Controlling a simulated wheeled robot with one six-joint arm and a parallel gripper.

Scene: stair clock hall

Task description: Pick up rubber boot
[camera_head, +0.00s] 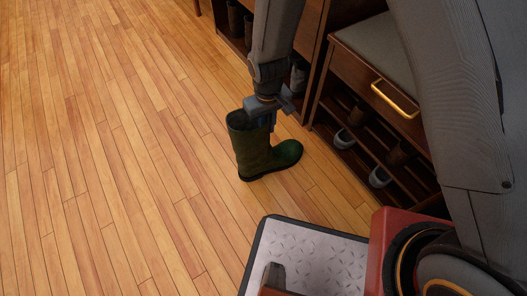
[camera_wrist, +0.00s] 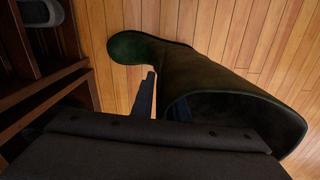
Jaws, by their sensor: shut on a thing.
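A dark green rubber boot (camera_head: 255,150) stands upright on the wooden floor in the head view, its toe pointing right. My gripper (camera_head: 262,108) is at the top of the boot's shaft, shut on its rim. In the wrist view the boot (camera_wrist: 205,70) fills the upper right, with its open top facing the camera and its toe at the upper left. My gripper's fingers (camera_wrist: 160,98) show against the shaft there. The exact contact with the rim is partly hidden by the gripper body.
A wooden shoe bench (camera_head: 340,75) with a grey cushion and brass handle stands right of the boot, with several shoes (camera_head: 380,177) on its lower racks. My metal-plated base is at the bottom. The plank floor (camera_head: 100,150) to the left is clear.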

